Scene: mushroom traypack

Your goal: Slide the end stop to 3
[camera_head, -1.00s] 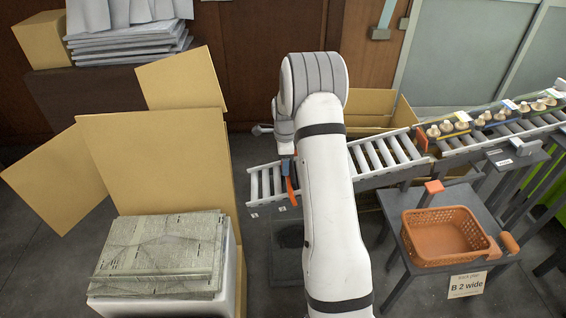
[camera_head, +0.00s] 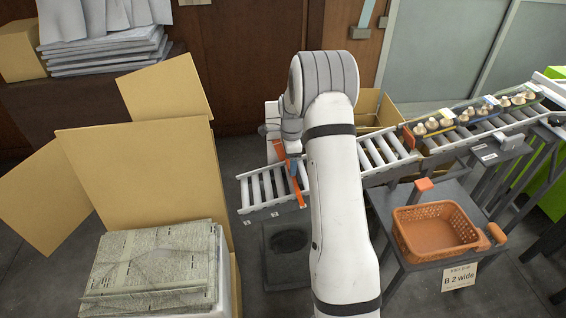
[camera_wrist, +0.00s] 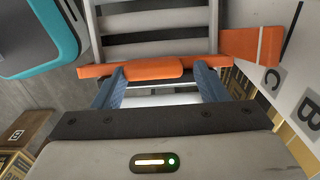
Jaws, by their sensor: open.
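The end stop is an orange bar (camera_wrist: 99,71) lying across the roller conveyor in the wrist view, with a raised orange grip block in its middle. Its orange end with a white line (camera_wrist: 252,46) reaches over the right side rail. In the head view, part of the end stop (camera_head: 298,187) shows on the lower rollers, left of my arm. My gripper (camera_wrist: 160,70) is open. Its two blue-grey fingers stand on either side of the block; I cannot tell whether they touch it. My arm hides part of the conveyor. No 3 is readable.
Letters C and B mark the pale strip (camera_wrist: 290,75) at right. The conveyor (camera_head: 375,152) rises to the right, holding several mushroom trays (camera_head: 434,126). An orange basket (camera_head: 436,232) sits on the side table. A cardboard box (camera_head: 140,185) with open flaps stands left.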

